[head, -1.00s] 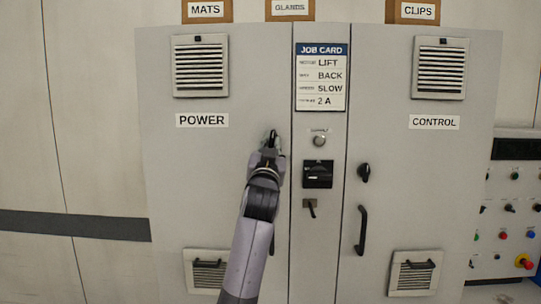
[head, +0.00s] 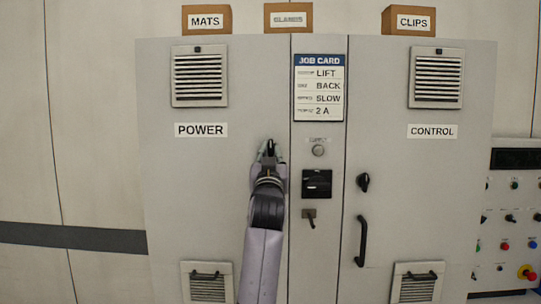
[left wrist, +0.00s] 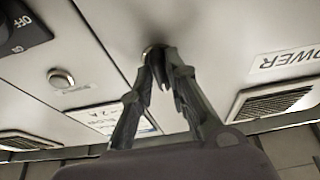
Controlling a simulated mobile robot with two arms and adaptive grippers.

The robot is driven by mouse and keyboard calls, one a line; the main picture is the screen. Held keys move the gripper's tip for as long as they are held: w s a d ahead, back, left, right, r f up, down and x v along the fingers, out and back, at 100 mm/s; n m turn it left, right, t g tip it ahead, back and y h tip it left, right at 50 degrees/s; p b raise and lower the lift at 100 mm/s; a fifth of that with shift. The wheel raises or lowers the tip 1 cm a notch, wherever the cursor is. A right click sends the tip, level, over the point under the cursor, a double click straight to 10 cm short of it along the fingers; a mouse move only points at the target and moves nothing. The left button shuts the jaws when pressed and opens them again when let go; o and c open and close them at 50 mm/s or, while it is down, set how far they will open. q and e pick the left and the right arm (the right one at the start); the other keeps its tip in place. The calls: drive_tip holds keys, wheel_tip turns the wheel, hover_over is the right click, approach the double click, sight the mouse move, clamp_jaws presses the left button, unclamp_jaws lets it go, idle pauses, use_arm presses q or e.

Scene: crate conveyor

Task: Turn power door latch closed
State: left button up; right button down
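The grey power door (head: 190,185) is the left cabinet door, marked by a POWER label (head: 201,130). My left gripper (head: 270,150) is at the power door latch, near the door's right edge. In the left wrist view its two fingers (left wrist: 161,58) come together closely at the latch, with a small round base (left wrist: 152,48) showing at the tips. The fingers appear shut on the latch and hide most of it, so its angle is hard to tell. My right gripper is not in view.
The centre panel holds a job card (head: 320,88), a supply button (head: 318,150), a black rotary switch (head: 317,183) and a small lever (head: 310,216). The control door has its own latch (head: 363,182) and handle (head: 361,240). Boxes stand on top; a button panel (head: 512,215) is at right.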

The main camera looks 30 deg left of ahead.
use_arm(q)
drive_tip(key=o, duration=0.3)
drive_tip(key=shift+s, duration=0.1)
drive_tip(key=v, duration=1.2)
